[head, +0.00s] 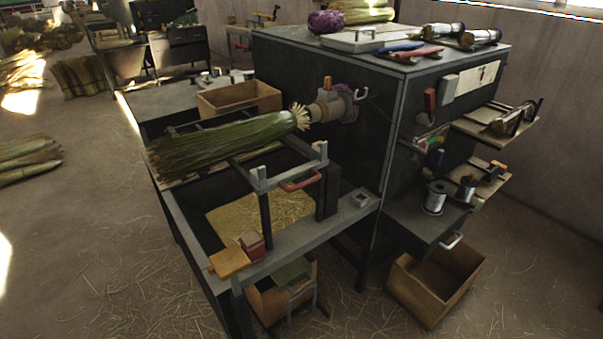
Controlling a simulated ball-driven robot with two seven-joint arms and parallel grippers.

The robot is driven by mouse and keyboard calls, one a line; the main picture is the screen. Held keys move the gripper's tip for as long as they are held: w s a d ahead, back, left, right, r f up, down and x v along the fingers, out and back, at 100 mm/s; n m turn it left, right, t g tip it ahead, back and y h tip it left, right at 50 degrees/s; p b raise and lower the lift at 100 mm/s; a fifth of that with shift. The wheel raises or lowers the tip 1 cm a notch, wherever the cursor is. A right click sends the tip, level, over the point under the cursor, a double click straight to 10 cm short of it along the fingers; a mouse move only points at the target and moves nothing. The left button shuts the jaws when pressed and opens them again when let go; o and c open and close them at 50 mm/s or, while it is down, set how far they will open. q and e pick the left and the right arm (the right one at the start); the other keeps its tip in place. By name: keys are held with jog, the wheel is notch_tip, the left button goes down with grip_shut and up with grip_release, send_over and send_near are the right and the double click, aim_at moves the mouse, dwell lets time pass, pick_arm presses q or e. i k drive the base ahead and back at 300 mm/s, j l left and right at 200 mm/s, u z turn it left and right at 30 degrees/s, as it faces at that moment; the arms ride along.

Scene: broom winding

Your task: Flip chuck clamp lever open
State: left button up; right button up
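The chuck (324,109) is a grey-brown cylinder on the side of the dark machine cabinet (380,130), with a purple ring (349,103) behind it. A small orange lever (327,83) stands up from the top of the chuck. I cannot tell from this view whether its clamp is locked or loose. A bundle of green broom straw (220,142) lies across the frame rails, its pale trimmed end (301,117) at the chuck's mouth. Whether the chuck grips it is hidden. Neither of my grippers is in view.
A grey post frame with a red handle (299,181) stands in front of the bundle. A wooden box (239,97) sits behind it. A metal hook (362,93) is right of the chuck. Pliers (402,46) and spools lie on the cabinet top.

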aim_at(428, 119)
jog(key=k+l+u, duration=0.15)
jog(key=l, duration=0.25)
jog(key=l+u, duration=0.15)
jog(key=l, duration=0.3)
jog(key=i+l+u, duration=0.2)
jog(key=l, duration=0.2)
jog(key=l+u, duration=0.15)
jog(key=l, duration=0.3)
jog(key=i+l+u, duration=0.2)
jog(key=l, duration=0.25)
jog(key=i+l+u, duration=0.2)
jog(key=i+l, duration=0.2)
